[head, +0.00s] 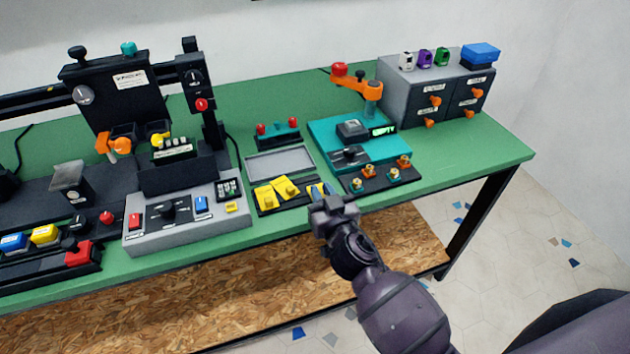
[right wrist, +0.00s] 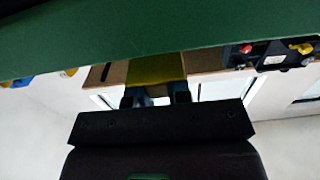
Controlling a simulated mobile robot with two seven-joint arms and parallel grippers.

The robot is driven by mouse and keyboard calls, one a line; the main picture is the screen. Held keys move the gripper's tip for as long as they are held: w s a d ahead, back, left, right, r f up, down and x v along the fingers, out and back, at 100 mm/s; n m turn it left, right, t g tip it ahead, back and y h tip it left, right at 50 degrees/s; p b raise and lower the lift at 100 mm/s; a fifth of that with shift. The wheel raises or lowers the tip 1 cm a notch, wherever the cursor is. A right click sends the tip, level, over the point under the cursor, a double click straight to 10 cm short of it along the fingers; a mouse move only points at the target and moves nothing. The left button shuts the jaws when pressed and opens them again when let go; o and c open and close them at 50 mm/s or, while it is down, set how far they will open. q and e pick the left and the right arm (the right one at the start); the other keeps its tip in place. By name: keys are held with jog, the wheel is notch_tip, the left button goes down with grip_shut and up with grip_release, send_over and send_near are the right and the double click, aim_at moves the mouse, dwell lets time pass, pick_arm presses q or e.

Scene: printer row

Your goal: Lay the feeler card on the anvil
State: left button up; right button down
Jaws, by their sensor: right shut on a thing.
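My right gripper (head: 320,192) reaches in from the lower right to the black tray at the bench's front edge. In the right wrist view its two fingertips (right wrist: 155,97) are shut on a flat yellow card (right wrist: 156,68), which I take for the feeler card. Two more yellow cards (head: 271,195) lie on the tray, left of the gripper. Behind stands a teal fixture (head: 322,132) with a dark block (head: 352,130) and a small display reading EMPTY. I cannot tell for certain which part is the anvil. My left gripper is not in view.
A grey flat tray (head: 280,162) lies behind the black tray (head: 267,210). A dark rack (head: 378,181) with several brass-and-coloured pieces is right of the gripper. A grey drawer cabinet (head: 400,95) stands behind right. Green bench (head: 490,150) is clear at right.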

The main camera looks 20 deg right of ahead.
jog(key=shift+w, duration=0.5)
jog(key=w, duration=0.3)
jog(key=shift+w+a, duration=0.1)
jog(key=shift+w, duration=0.05)
jog(key=shift+w+f, duration=0.25)
jog(key=shift+f, duration=0.4)
jog(key=shift+f+b, duration=0.1)
jog(key=shift+b, duration=0.3)
jog(key=c, duration=1.1)
grip_release()
jog(key=s, duration=1)
jog(key=shift+s+d, duration=0.2)
jog(key=shift+s, duration=0.2)
